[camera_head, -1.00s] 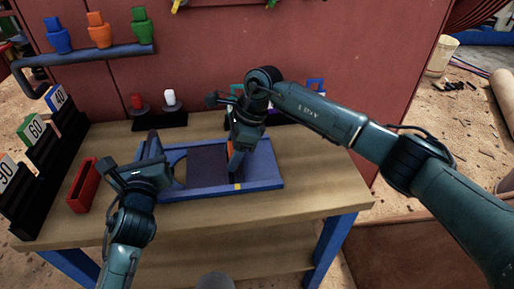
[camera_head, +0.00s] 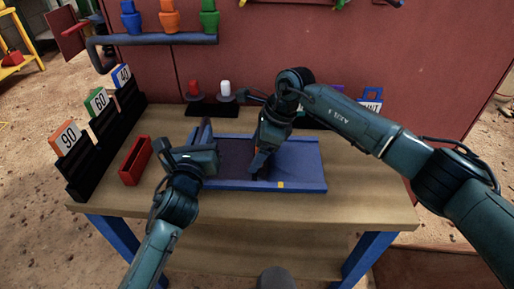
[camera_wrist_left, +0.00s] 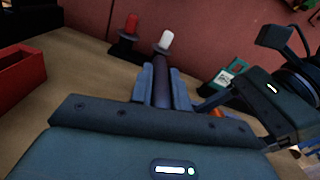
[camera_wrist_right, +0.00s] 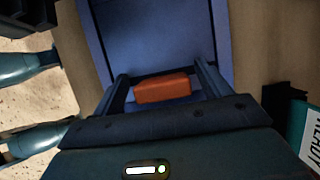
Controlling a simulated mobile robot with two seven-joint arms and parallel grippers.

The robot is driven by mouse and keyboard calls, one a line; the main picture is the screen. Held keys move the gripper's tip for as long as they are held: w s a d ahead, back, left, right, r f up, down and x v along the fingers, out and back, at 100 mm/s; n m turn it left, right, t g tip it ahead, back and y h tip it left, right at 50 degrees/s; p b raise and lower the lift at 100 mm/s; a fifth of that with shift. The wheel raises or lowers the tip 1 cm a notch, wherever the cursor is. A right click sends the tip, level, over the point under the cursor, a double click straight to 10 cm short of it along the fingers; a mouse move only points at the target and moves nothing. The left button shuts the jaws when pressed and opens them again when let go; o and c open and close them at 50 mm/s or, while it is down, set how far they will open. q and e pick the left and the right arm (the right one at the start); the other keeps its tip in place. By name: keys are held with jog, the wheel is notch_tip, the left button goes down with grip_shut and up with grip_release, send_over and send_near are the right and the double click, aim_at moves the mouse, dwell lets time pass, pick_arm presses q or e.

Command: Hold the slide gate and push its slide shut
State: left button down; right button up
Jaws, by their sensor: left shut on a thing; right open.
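The slide gate is a blue frame (camera_head: 308,170) lying on the bench, with a dark slide plate (camera_head: 234,155) in it. The bare blue bed shows right of the plate. My left gripper (camera_head: 207,148) is at the gate's left end, shut on its dark upright bar (camera_wrist_left: 162,90). My right gripper (camera_head: 258,168) is open, pointing down inside the frame at the slide's right edge. In the right wrist view the slide's orange block (camera_wrist_right: 163,88) sits between its spread fingers; I cannot tell whether they touch. My left gripper hides the frame's left end.
A red tray (camera_head: 136,160) and a black rack with numbered cards (camera_head: 95,150) stand left on the wooden bench (camera_head: 350,207). Red and white pegs (camera_head: 225,88) stand behind the gate. A blue rail (camera_head: 150,41) carries coloured pieces above. The bench's front right is clear.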

jog(key=v, duration=1.2)
pick_arm(q)
jog(key=shift+a, duration=0.1)
jog(key=c, duration=1.3)
grip_release()
jog(key=shift+o, duration=0.2)
